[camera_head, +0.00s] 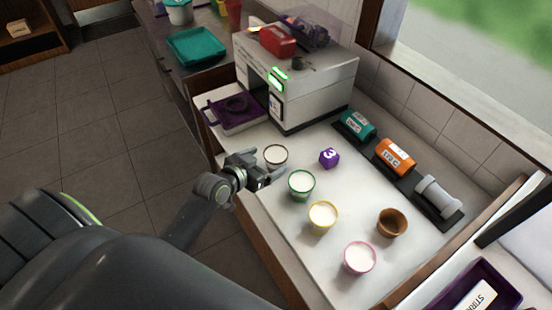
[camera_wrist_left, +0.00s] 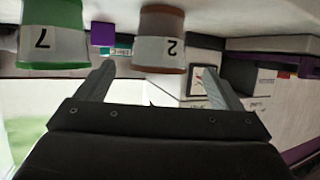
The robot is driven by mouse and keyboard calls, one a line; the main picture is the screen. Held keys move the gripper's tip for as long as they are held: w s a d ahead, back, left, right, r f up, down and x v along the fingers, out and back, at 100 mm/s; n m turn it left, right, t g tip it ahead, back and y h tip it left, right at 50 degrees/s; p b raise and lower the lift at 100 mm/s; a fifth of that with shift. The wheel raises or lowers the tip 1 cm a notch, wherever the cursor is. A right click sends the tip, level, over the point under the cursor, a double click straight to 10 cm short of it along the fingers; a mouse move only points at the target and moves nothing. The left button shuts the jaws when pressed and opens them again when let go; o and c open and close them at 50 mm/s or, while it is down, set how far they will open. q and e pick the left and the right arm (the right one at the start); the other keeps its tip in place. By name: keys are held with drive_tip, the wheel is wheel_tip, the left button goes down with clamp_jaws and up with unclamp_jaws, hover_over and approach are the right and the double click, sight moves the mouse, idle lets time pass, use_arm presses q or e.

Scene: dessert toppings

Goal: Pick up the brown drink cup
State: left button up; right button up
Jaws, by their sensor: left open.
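The brown drink cup (camera_head: 276,155), with a brown rim and white filling, stands upright on the white counter. In the left wrist view the brown cup (camera_wrist_left: 162,38) has a white band marked 2, and that picture looks upside down. My left gripper (camera_head: 269,176) is open at the counter's left edge, close to the brown cup. In the wrist view the cup appears ahead, between the two finger lines; I see no contact. My right gripper is not in view.
A green cup (camera_head: 301,184) stands close by, marked 7 in the wrist view (camera_wrist_left: 54,42). Yellow (camera_head: 322,215) and pink (camera_head: 359,257) cups and a brown bowl (camera_head: 391,223) stand nearer.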

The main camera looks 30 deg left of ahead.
sight(271, 158)
use_arm(q)
drive_tip(key=shift+w+d, duration=0.15)
drive_tip(key=shift+w, duration=0.3)
drive_tip(key=p+x, duration=0.1)
drive_tip(key=x, duration=0.3)
drive_tip(key=shift+p, duration=0.35)
drive_tip(key=shift+w+d+f, duration=0.1)
drive_tip(key=shift+w, duration=0.15)
drive_tip(key=shift+c, duration=0.6)
drive_tip(key=c, duration=1)
